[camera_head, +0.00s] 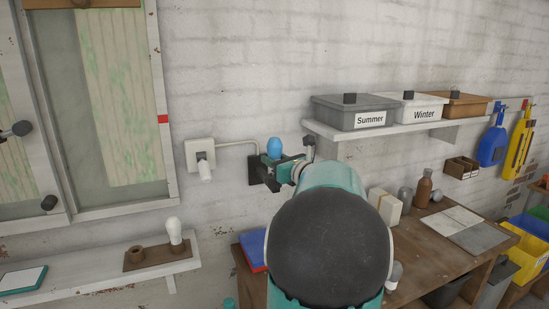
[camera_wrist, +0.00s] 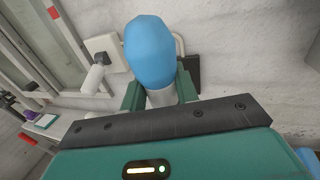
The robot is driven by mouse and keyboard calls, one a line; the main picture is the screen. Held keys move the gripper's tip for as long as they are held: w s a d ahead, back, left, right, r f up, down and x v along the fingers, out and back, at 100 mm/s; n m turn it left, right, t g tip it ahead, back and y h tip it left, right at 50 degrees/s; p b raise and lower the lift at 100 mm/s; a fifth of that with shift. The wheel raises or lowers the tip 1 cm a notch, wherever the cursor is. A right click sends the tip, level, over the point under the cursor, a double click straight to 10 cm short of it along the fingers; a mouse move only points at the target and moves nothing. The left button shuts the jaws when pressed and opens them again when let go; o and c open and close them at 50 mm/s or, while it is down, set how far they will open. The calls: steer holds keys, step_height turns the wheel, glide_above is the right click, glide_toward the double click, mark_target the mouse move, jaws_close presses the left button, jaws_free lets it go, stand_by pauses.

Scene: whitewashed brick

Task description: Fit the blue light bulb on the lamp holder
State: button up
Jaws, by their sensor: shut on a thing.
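The blue light bulb (camera_head: 274,147) is upright, with its rounded blue end up, near the whitewashed brick wall. It looms large in the wrist view (camera_wrist: 151,48). My gripper (camera_head: 275,168) is shut on its lower part, and a pale section shows between the green fingers (camera_wrist: 158,97). A dark wall plate (camera_head: 256,172) is close behind, partly covered by my gripper; it seems to belong to the lamp holder. The holder's socket is not clearly visible. I cannot tell whether the bulb touches it.
A white wall box (camera_head: 200,151) with a downward lever has a cable to the dark plate. A white bulb (camera_head: 174,230) stands on a wooden block on the lower left shelf. Lidded boxes (camera_head: 352,110) sit on the upper right shelf. A cluttered workbench (camera_head: 482,266) is below right.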

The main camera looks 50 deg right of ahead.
steer(key=shift+f, duration=0.6)
steer(key=shift+f, duration=0.9)
steer(key=o, duration=1)
steer(key=v, duration=1.3)
steer(key=shift+s+a, duration=0.15)
steer(key=shift+s, duration=0.25)
